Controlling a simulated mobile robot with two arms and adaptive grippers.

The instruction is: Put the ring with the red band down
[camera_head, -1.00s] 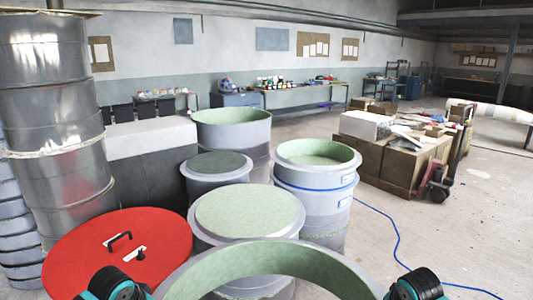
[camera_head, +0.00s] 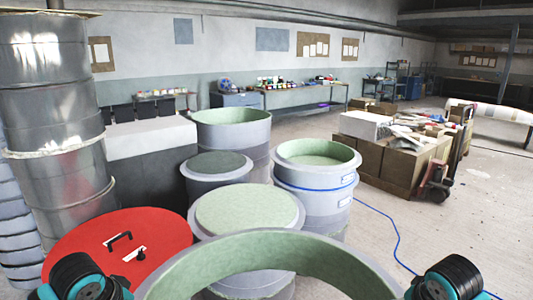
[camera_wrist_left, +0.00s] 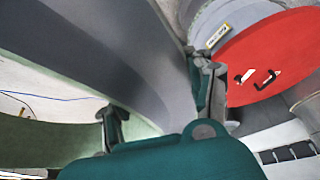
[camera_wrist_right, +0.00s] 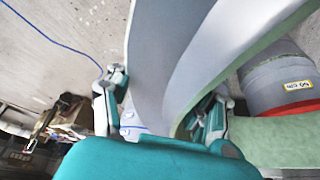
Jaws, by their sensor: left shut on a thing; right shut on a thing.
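A large ring (camera_head: 270,245), grey outside and pale green inside, fills the bottom middle of the head view. I see no red band on the part of it in view; its lower part is out of frame. My left gripper (camera_wrist_left: 158,105) is shut on the ring's wall at its left side, one finger on each face. My right gripper (camera_wrist_right: 160,108) is shut on the wall at the right side. In the right wrist view a grey mould (camera_wrist_right: 280,85) with a label and a red band stands below, beyond the ring's wall.
Past the ring stand a round mould with a pale green top (camera_head: 250,208), a dark-topped mould (camera_head: 217,163) and a blue-banded mould (camera_head: 315,195). A red disc (camera_head: 75,240) with a handle lies left. A blue hose (camera_head: 395,235) crosses open floor at right.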

